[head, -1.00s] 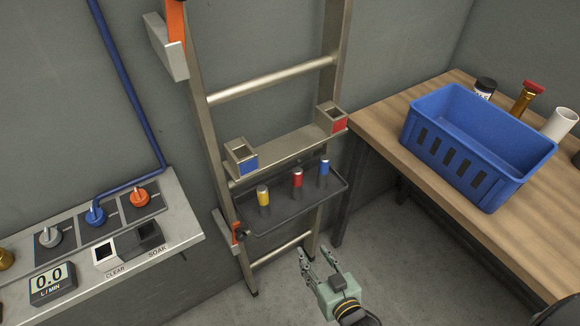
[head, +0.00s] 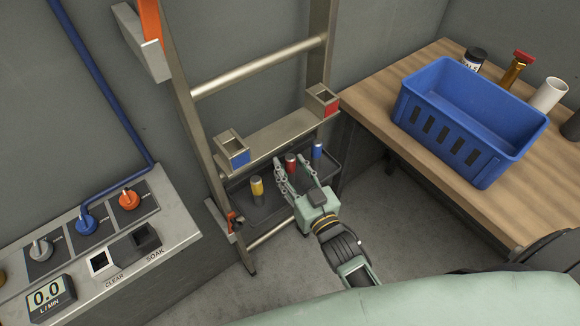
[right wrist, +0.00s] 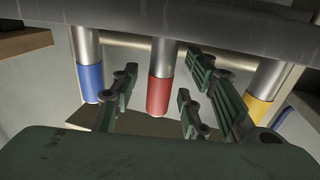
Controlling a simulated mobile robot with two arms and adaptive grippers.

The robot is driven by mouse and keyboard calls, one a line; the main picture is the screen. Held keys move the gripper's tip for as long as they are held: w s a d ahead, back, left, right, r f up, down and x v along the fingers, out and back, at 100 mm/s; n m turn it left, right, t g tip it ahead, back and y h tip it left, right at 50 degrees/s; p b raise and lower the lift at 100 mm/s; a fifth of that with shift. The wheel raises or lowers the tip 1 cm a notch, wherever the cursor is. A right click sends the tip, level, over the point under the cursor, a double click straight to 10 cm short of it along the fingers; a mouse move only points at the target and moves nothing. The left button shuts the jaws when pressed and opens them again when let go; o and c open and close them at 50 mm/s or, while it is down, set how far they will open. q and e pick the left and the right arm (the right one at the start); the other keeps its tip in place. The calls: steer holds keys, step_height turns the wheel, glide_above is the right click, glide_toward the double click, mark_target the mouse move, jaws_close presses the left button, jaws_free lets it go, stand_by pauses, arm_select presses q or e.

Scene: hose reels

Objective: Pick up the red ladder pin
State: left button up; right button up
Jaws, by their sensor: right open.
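The red ladder pin (head: 290,162) stands upright in the dark tray (head: 262,212) on the ladder. It has a metal end and a red band, and its lower part is partly hidden in the head view. My right gripper (head: 290,164) is open, its fingers reaching to either side of the red pin. In the right wrist view the red pin (right wrist: 160,92) shows between the open fingers (right wrist: 163,75), with no clear contact. My left gripper is not in view.
A yellow pin (head: 257,188) and a blue pin (head: 317,150) stand on either side of the red one, close to my fingers. Blue-marked (head: 233,150) and red-marked (head: 322,102) sockets sit on the ladder above. A blue crate (head: 465,120) stands on the wooden bench (head: 375,112).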

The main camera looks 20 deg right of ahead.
steer(key=shift+w+a, duration=0.15)
steer(key=shift+w, duration=0.35)
steer(key=shift+s, duration=0.1)
jaws_close()
